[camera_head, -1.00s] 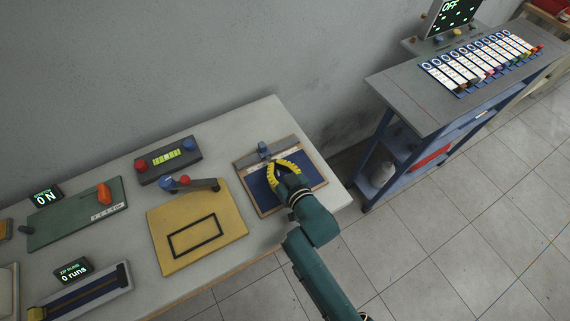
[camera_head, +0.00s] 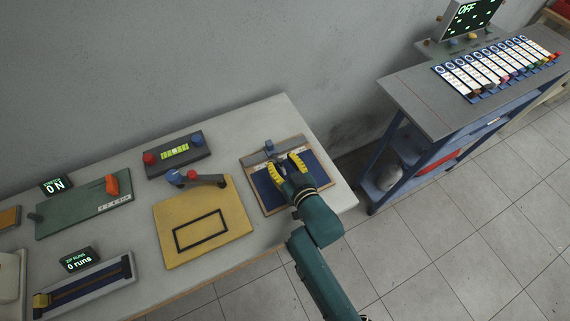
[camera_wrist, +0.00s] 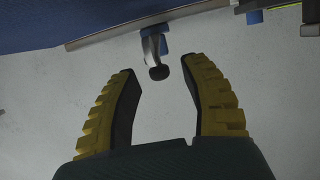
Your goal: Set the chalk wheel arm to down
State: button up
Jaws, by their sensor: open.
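A small metal arm with a dark round tip, which looks like the chalk wheel arm (camera_wrist: 157,60), shows in the wrist view. It hangs from a blue mount and points toward the gap between my fingers. In the head view, its grey-blue mount (camera_head: 269,147) sits on the grey bar along the back of a wood-framed blue board (camera_head: 263,194). My gripper (camera_head: 283,163) is over this board, in front of the mount. Its yellow fingers (camera_wrist: 168,85) are spread, with nothing between them. The tip lies just beyond the fingertips, apparently without touching. My gripper hides part of the board.
The table's right end is clear. A shelf unit (camera_head: 416,108) stands to the right.

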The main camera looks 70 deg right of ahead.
jog(key=v, duration=1.2)
